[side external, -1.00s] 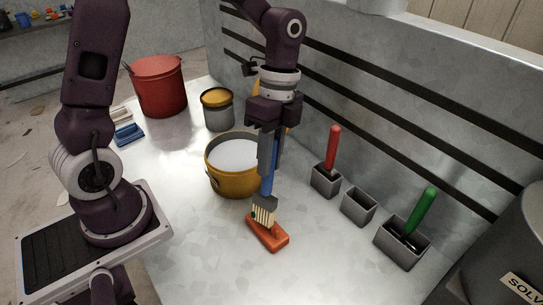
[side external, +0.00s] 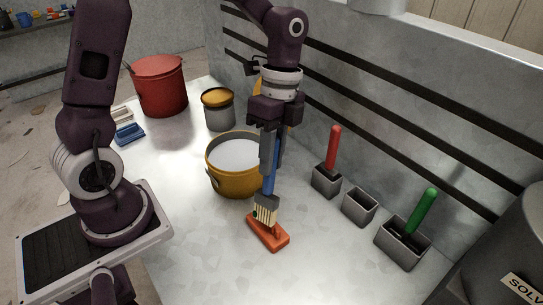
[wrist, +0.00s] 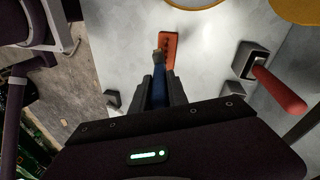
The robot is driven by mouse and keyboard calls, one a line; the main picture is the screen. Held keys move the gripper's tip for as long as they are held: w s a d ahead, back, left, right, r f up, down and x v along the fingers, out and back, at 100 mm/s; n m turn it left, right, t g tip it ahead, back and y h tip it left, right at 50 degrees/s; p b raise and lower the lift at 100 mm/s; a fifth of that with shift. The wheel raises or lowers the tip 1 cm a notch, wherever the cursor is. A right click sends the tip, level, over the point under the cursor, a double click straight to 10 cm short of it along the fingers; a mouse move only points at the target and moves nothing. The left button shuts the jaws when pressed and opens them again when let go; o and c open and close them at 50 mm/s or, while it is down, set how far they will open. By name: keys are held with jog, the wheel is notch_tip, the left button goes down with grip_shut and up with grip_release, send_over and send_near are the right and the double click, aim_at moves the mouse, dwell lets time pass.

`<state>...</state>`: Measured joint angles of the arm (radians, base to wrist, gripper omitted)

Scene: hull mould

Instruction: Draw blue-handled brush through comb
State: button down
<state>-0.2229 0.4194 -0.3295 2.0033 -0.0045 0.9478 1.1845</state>
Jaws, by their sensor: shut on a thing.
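My gripper (side external: 270,160) is shut on the blue handle of the brush (side external: 269,183), which hangs close to upright with its bristles down. The pale bristles (side external: 264,215) are at the orange comb (side external: 268,235), over its far end. I cannot tell how deep they sit among its teeth. The comb lies flat on the metal bench.
A yellow pot (side external: 235,183) of pale liquid stands just left of the brush. To the right are holders with a red-handled tool (side external: 333,148) and a green-handled tool (side external: 421,212), and an empty holder (side external: 360,206) between. A grey solvent drum (side external: 515,255) stands front right.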

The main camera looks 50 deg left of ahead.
aim_at(278, 138)
jog(key=shift+w, duration=0.8)
jog(key=v, duration=0.2)
jog(key=s+v, duration=0.1)
jog(key=v, duration=0.3)
jog(key=shift+d+r, duration=0.35)
jog(key=shift+r, duration=0.2)
